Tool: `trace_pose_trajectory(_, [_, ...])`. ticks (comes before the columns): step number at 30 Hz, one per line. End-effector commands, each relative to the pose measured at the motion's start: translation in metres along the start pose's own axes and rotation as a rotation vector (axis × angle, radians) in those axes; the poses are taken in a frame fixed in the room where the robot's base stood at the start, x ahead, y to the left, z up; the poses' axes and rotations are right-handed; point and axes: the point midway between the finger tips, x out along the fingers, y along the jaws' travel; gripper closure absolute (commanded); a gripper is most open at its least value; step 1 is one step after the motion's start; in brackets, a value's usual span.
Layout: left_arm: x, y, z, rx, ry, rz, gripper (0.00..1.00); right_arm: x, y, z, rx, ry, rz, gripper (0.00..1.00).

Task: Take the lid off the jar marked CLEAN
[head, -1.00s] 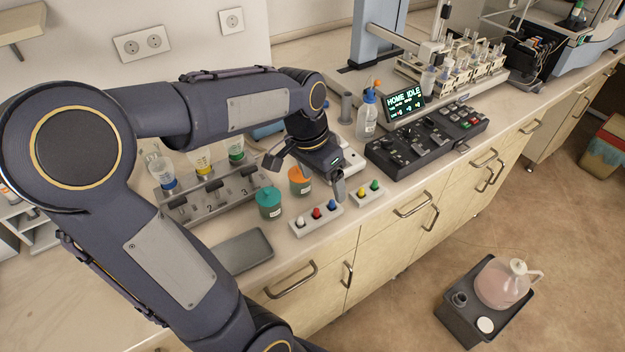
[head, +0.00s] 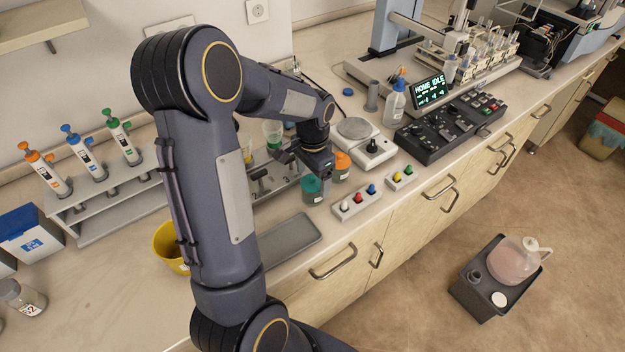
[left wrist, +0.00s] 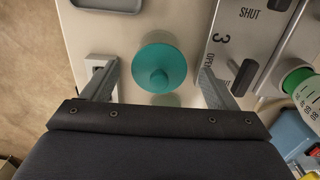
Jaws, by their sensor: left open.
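Two small jars stand close together near the front of the bench. One has a teal lid (head: 312,183); the other has an orange lid (head: 341,160). Their label text is too small to read, so I cannot tell which is marked CLEAN. My left gripper (head: 308,169) is open and points down just above the teal-lidded jar. In the left wrist view the teal lid (left wrist: 159,68), round with a central knob, lies between the spread fingers with a gap on each side. Nothing is held. My right gripper is not in view.
A valve rack (head: 277,186) with numbered levers stands left of the jars. Button blocks (head: 355,204) lie to their right, in front of a hotplate (head: 375,147). A grey tray (head: 290,243) lies at the front edge. A yellow cup (head: 168,240) stands behind my arm.

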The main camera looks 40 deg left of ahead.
Motion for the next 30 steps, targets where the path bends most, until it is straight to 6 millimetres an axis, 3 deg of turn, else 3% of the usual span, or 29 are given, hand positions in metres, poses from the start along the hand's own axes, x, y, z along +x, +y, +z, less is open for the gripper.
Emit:
trace_pose_trajectory(6, [0.001, 0.0, 0.0, 0.0, 0.0, 0.0, 0.2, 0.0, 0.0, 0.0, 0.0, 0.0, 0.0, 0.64])
trace_pose_trajectory(17, [0.0, 0.0, 0.0, 0.0, 0.001, 0.0, 0.67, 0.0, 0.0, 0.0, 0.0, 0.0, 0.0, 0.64])
trace_pose_trajectory(26, [-0.002, 0.0, 0.0, 0.0, 0.002, -0.001, 0.67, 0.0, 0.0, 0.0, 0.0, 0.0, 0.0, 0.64])
trace_pose_trajectory(30, [-0.012, 0.0, -0.001, 0.0, 0.004, -0.002, 0.67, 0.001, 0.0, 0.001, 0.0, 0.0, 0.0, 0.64])
